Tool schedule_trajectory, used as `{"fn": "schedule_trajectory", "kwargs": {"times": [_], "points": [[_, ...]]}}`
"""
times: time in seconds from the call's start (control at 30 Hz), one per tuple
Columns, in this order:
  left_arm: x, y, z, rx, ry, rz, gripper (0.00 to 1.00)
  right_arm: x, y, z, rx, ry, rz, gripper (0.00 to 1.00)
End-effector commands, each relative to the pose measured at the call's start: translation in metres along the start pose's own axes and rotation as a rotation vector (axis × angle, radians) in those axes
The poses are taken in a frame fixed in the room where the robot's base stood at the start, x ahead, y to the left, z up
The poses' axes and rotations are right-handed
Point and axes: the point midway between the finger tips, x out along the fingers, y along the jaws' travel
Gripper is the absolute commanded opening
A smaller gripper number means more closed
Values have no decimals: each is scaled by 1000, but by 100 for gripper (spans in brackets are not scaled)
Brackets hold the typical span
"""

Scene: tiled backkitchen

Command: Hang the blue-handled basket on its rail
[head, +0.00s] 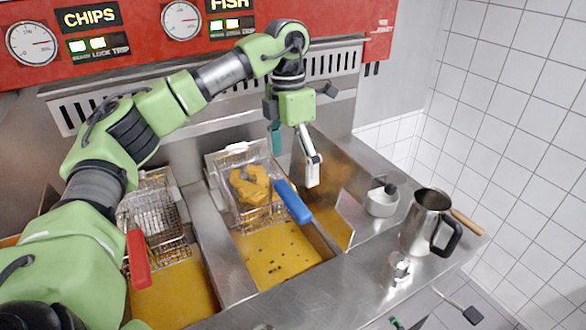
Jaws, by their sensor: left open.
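The blue-handled basket (224,192) is a wire basket at the rear of the right-hand fryer vat, with golden fried pieces (250,185) inside. Its blue handle (293,202) slopes toward the front right. I cannot tell whether its back end touches the rail. A slotted steel strip (335,62) runs along the back wall of the fryer; I cannot make out the rail clearly. My left gripper (294,165) is open and empty, pointing down above and behind the blue handle, apart from it. Only small parts of what may be my right gripper show at the bottom right edge.
A red-handled basket (150,212) sits over the left vat, its red handle (138,258) toward the front. Yellow oil with dark specks (275,250) fills the right vat. A steel jug (424,220), a small white pot (382,202) and a metal shaker (397,268) stand on the right counter.

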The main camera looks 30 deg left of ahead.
Motion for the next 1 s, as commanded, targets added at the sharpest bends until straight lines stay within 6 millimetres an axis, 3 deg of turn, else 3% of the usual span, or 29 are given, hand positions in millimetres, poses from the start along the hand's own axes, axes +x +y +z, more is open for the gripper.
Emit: {"fn": "schedule_trajectory", "kwargs": {"times": [0.23, 0.4, 0.63, 1.0], "points": [[-59, 0, 1, 0, -6, 2, 100, 0, -2, 0, 1, 0, -2, 40], [-84, 0, 0, 0, -4, 3, 100, 0, -2, 0, 1, 0, -2, 40], [-102, 0, 0, 0, -3, 2, 100, 0, -2, 0, 1, 0, -2, 40], [-105, 0, 0, 1, -2, 0, 100, 0, -3, 0, 1, 0, -3, 40]]}}
